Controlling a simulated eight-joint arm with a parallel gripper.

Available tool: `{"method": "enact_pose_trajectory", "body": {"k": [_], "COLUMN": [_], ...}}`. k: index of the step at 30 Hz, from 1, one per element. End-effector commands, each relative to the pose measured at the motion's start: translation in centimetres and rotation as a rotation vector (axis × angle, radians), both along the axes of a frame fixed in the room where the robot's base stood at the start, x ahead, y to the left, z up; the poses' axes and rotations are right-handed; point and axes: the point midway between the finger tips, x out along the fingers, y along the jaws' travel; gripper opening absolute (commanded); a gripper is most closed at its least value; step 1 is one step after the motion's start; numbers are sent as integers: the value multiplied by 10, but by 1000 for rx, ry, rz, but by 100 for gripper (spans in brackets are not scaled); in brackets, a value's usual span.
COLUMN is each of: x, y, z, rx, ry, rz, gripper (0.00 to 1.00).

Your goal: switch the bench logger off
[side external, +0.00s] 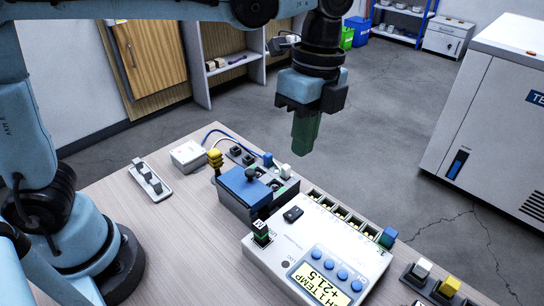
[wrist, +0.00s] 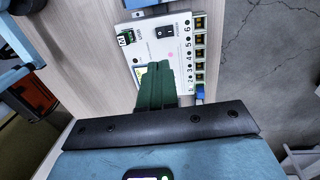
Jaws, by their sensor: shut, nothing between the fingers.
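The bench logger (side external: 318,235) is a white box on the table with a lit display (side external: 320,283) reading H1 TEMP +21.5 and a row of blue buttons. Its black rocker switch (side external: 293,214) sits on the top face near the far end; which side is pressed is too small to tell. In the wrist view the logger (wrist: 150,52) lies past my fingers, with the switch (wrist: 166,32) in sight and the display mostly hidden. My gripper (side external: 303,150), with green fingers, is shut and empty, pointing down well above the table, beyond the logger's far end.
Numbered sockets (wrist: 199,48) line one logger edge, one with a blue plug (side external: 388,237). The table's left front is clear.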

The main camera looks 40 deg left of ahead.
Motion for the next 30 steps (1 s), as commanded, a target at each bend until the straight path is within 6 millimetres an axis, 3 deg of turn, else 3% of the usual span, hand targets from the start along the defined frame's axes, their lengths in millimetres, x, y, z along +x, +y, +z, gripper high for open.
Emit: {"method": "enact_pose_trajectory", "body": {"k": [6,11,30], "x": [0,-2,-14], "y": [0,-1,-1], "z": [-2,-16,-114], "rx": [0,0,0], "ry": [-1,-1,-1], "rz": [0,-1,0], "gripper": [0,0,0]}}
